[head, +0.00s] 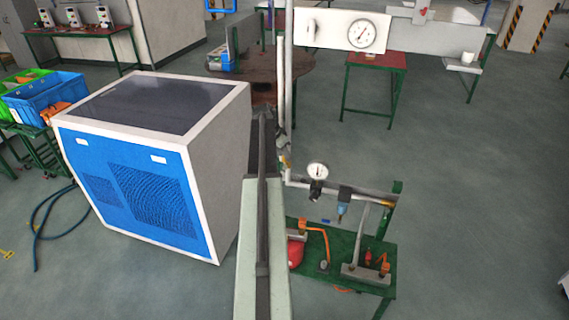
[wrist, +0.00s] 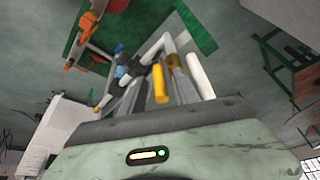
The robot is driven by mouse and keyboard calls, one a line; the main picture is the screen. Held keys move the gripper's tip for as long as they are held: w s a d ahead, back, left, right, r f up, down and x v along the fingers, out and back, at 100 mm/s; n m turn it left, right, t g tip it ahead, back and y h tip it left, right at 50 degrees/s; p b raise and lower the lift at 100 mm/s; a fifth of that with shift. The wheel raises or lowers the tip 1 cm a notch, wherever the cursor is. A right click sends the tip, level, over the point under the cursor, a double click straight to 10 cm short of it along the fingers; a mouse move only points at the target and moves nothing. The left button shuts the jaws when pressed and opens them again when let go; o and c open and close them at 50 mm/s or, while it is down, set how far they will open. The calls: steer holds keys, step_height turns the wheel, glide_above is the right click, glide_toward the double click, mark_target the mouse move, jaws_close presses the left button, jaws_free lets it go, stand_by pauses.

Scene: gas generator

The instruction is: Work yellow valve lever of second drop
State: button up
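A yellow valve lever (wrist: 160,83) shows in the wrist view, just beyond the dark front edge of my gripper's housing. It lies beside a white pipe (wrist: 200,76). A second, darker yellow piece (wrist: 173,61) is right next to it. In the head view only a small yellowish bit (head: 286,160) shows at the vertical pipe, by the far end of my arm. My gripper (wrist: 168,92) is close to the lever among grey parts. My arm hides much of this spot in the head view.
A horizontal pipe (head: 345,190) with a gauge (head: 317,171) and a blue fitting (head: 344,194) runs right of my arm. Below it a green bench (head: 340,250) holds orange-handled parts. A blue and white machine (head: 165,160) stands close on the left. Floor is clear at the right.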

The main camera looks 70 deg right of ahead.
steer(key=shift+s+d+f, duration=0.15)
steer(key=shift+d+f, duration=0.1)
steer(key=shift+f, duration=0.4)
steer(key=shift+r, duration=0.15)
steer(key=shift+c, duration=0.4)
jaws_close()
steer(key=shift+a, duration=0.1)
